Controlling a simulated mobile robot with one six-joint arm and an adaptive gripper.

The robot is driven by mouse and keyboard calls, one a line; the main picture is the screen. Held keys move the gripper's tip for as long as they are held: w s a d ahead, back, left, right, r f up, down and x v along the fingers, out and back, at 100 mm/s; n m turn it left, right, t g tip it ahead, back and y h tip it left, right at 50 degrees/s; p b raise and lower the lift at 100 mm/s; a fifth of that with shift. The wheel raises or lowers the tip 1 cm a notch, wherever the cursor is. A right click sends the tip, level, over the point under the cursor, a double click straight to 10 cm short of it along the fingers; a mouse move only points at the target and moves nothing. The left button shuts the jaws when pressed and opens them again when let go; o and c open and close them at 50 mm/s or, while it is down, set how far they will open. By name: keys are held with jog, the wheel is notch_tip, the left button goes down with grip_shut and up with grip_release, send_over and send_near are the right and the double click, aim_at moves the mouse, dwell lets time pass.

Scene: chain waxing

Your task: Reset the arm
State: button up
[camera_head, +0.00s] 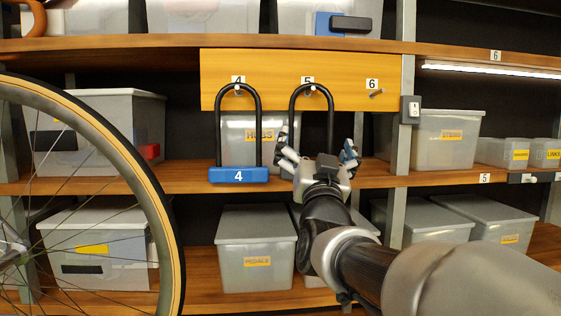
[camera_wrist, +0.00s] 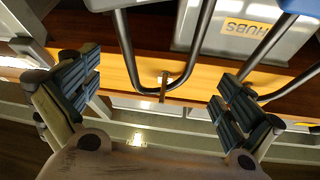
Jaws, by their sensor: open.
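My gripper (camera_head: 319,152) is open and empty in front of the lower part of the second U-lock (camera_head: 331,115). This dark shackle hangs on the peg under label 5, and its lower body is mostly hidden by my gripper. In the wrist view, my gripper (camera_wrist: 155,100) has its fingers wide apart. The shackle's bend (camera_wrist: 166,92) and its peg show between them; I cannot tell if they touch. Another U-lock (camera_head: 238,175), with a blue body marked 4, hangs on the peg under label 4, left of my gripper.
The yellow peg board (camera_head: 280,65) also has an empty peg (camera_head: 376,93) under label 6. Grey bins stand on the shelves, including a HUBS bin (camera_head: 240,125) behind the locks and a PEDALS bin (camera_head: 256,240) below. A bicycle wheel (camera_head: 140,170) stands at the left. A metal post (camera_head: 402,150) is right of my gripper.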

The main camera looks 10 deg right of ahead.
jog(key=v, duration=0.9)
jog(key=s+f+n+g+y+b, duration=0.1)
jog(key=s+f+g+b, duration=0.3)
jog(key=f, duration=0.8)
jog(key=s+f+n+g+y+b, duration=0.25)
jog(key=s+f+g, duration=0.35)
jog(key=f, duration=0.7)
jog(key=s+f+n+g+y+b, duration=0.1)
jog(key=s+f+g+b, duration=0.4)
jog(key=f, duration=0.7)
jog(key=s+d+f+g+h, duration=0.1)
jog(key=s+f+g, duration=0.2)
jog(key=s+f, duration=0.6)
jog(key=s, duration=0.4)
jog(key=shift+s+d+f+g+b, duration=0.25)
jog(key=shift+s+f+g+b, duration=0.05)
jog(key=shift+g+b, duration=0.1)
dwell(1.7)
